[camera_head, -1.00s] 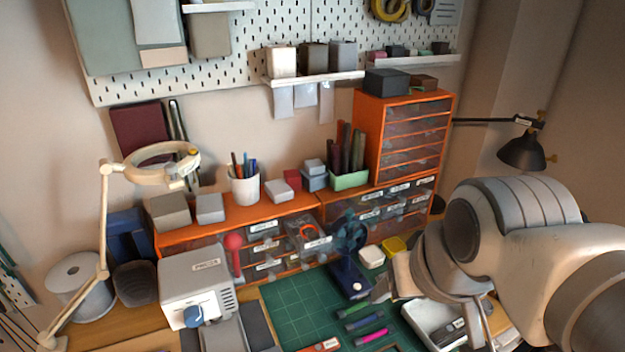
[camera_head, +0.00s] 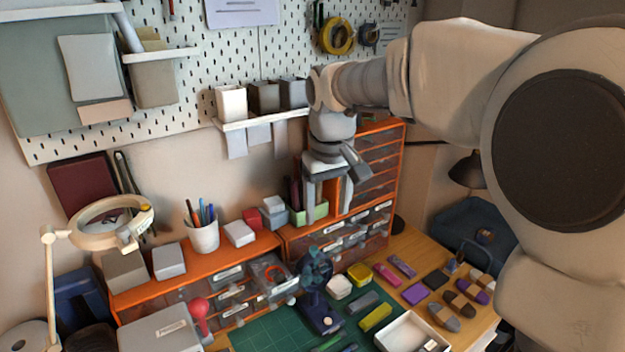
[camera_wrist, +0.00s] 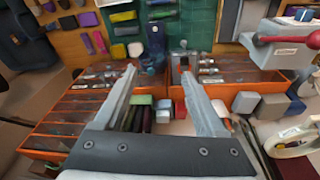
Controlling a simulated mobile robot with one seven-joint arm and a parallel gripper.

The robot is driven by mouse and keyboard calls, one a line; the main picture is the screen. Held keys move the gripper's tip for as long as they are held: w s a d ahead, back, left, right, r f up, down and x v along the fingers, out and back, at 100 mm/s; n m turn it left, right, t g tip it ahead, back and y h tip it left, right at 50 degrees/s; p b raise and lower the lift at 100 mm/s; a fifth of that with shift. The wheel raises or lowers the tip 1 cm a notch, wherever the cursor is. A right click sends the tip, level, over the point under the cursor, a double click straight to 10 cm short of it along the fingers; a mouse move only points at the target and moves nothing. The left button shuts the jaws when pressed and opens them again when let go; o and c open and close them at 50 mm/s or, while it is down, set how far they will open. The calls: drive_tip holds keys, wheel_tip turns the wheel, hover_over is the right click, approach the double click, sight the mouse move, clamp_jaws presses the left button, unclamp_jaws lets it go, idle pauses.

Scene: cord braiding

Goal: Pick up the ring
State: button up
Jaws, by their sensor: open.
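A small orange-red ring (camera_head: 272,274) appears to lie in a pulled-out clear drawer (camera_head: 283,289) of the low orange cabinet, in the head view. Its outline is small and partly blurred there. My gripper (camera_head: 327,208) is open and empty, pointing down in front of the tall orange drawer unit, above and to the right of that drawer. In the wrist view my two fingers (camera_wrist: 158,72) are spread apart with nothing held between them. The pulled-out drawer shows near the right fingertip in that view (camera_wrist: 205,68); I cannot make out the ring in it.
A dark blue fan (camera_head: 318,290) stands right of the open drawer. A pen cup (camera_head: 203,234), small boxes and a green bin (camera_head: 309,213) stand on the cabinet. A magnifier lamp (camera_head: 108,222) is at left. The green mat (camera_head: 262,332) has free room.

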drive_tip(key=n+g+p, duration=0.2)
hover_over(281, 279)
wheel_tip(281, 279, down, 8)
drive_tip(key=f, duration=1.2)
drive_tip(key=shift+w+a+f+p, duration=0.2)
drive_tip(key=shift+w+p, duration=0.1)
drive_tip(key=shift+p, duration=0.1)
drive_tip(key=f, duration=0.2)
drive_tip(key=f+p, duration=0.1)
drive_tip(key=f, duration=0.1)
drive_tip(key=shift+s+d, duration=0.2)
drive_tip(key=shift+s, duration=0.1)
drive_tip(key=shift+f, duration=0.55)
clamp_jaws()
